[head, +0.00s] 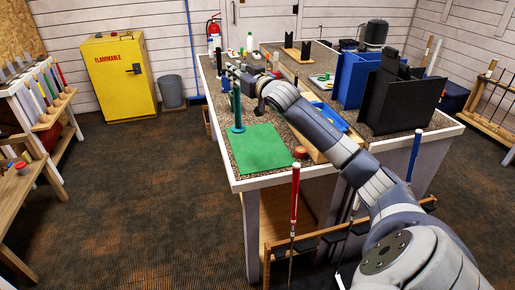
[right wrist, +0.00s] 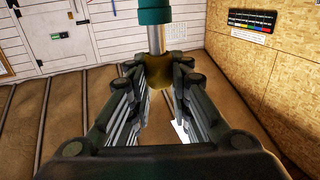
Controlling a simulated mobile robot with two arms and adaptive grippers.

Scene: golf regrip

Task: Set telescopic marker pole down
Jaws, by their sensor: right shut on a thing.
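The telescopic marker pole (head: 237,108) is a slim teal upright with a wider foot, seen in the head view at the near left of the workbench. Its foot appears over the back left corner of the green mat (head: 262,150); I cannot tell whether it touches. My right gripper (head: 236,76) is at the pole's upper end. In the right wrist view a silver shaft with a teal section (right wrist: 155,12) runs to a brown-gold part between the fingertips, and the right gripper (right wrist: 158,75) is shut on it. My left gripper is in neither view.
The workbench (head: 228,172) has a pale edge. Black panels (head: 395,100) and blue panels (head: 352,75) stand at its right. A red-orange round item (head: 301,152) lies right of the mat. Golf clubs with red (head: 295,193) and blue (head: 415,150) grips stand at the front.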

